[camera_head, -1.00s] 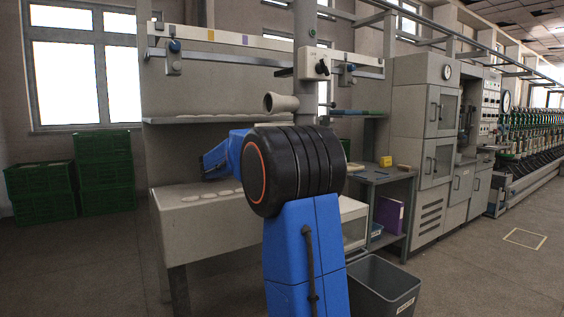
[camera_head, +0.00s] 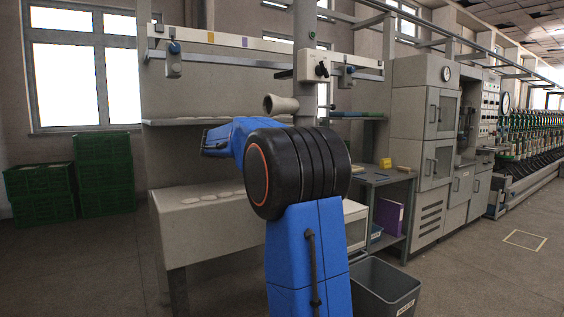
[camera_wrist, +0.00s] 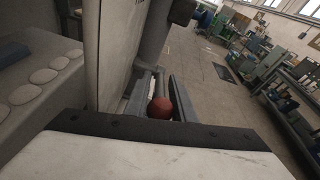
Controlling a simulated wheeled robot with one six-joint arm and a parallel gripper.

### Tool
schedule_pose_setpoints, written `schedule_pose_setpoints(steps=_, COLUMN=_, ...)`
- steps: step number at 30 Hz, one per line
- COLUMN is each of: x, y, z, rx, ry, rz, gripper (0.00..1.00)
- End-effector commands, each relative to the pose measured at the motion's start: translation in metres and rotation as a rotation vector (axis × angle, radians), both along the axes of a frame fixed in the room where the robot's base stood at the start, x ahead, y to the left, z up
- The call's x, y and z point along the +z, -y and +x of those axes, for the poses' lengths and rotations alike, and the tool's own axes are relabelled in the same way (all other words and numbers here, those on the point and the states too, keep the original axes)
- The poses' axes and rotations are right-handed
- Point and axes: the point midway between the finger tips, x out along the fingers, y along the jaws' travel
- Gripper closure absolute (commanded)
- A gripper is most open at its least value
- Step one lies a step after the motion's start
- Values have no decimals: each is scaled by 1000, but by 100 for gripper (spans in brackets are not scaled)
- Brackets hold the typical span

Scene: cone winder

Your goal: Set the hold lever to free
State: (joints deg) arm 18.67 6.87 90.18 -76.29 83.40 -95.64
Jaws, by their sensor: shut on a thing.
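In the wrist view a dull red ball knob (camera_wrist: 160,107), which looks like the end of the hold lever, sits between the two grey fingers of my gripper (camera_wrist: 161,100). The fingers are shut on it. Most of the lever's rod and its pivot are hidden or too small to make out. In the head view my gripper and this knob are hidden behind my own arm.
A pale panel (camera_wrist: 111,50) stands close left of my gripper in the wrist view, with a shelf of round white pads (camera_wrist: 42,76) beyond. In the head view a grey bin (camera_head: 385,287) stands near my arm. Green crates (camera_head: 105,175) stand at the left.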

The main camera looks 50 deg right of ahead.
Motion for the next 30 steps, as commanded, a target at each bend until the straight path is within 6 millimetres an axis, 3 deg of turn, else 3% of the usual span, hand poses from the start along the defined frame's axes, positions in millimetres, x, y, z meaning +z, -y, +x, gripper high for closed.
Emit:
schedule_pose_setpoints(steps=10, x=1, y=0, z=0, rx=3, ry=3, rz=9, gripper=100)
schedule_pose_setpoints(steps=11, x=1, y=0, z=0, rx=3, ry=3, rz=9, gripper=70)
schedule_pose_setpoints(steps=23, x=2, y=-5, z=2, rx=3, ry=3, rz=9, gripper=70)
schedule_pose_setpoints(steps=30, x=11, y=-39, z=11, rx=6, ry=4, rz=10, gripper=70)
